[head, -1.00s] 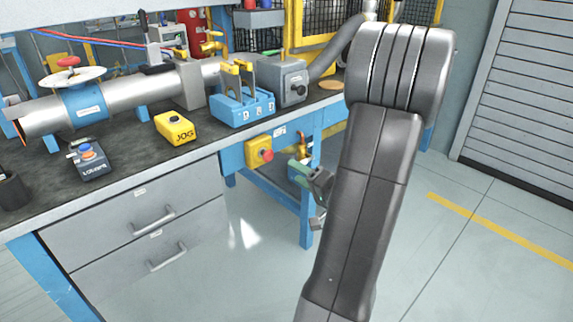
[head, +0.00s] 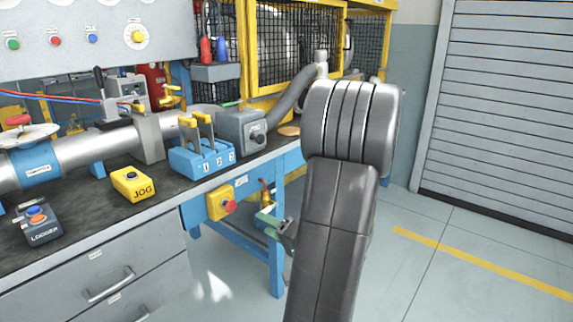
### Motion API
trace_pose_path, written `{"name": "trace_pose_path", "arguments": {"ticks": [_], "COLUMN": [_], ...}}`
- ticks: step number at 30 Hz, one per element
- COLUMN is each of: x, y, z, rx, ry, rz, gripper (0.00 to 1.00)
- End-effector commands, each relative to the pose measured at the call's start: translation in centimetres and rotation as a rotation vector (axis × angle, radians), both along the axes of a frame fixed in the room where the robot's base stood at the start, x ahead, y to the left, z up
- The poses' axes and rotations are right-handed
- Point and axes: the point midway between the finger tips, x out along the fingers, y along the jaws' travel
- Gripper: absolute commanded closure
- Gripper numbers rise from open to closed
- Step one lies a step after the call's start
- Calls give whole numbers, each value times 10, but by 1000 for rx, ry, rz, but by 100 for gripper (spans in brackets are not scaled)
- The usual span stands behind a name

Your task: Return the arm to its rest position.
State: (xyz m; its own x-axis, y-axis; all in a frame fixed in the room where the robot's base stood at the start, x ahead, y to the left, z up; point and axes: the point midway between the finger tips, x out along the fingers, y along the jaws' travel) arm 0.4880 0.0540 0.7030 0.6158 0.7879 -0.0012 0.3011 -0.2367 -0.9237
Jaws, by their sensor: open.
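The dark grey links of my arm (head: 335,230) stand large in the right half of the head view, bent at a thick ribbed joint (head: 350,125).
The bench (head: 150,225) carries a yellow JOG box (head: 133,184), a blue block with yellow-topped levers (head: 203,160), a grey knob box (head: 242,131) and a logger box (head: 38,222). A red-button yellow box (head: 220,203) hangs at its front edge. Floor (head: 450,270) at right is clear.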

Motion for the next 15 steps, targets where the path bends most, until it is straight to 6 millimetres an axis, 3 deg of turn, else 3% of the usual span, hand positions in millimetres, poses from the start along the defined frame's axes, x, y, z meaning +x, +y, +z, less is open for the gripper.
{"name": "trace_pose_path", "arguments": {"ticks": [15], "x": [52], "y": [69], "z": [-1], "rx": [1], "ry": [-2], "rz": [4], "gripper": [46]}}
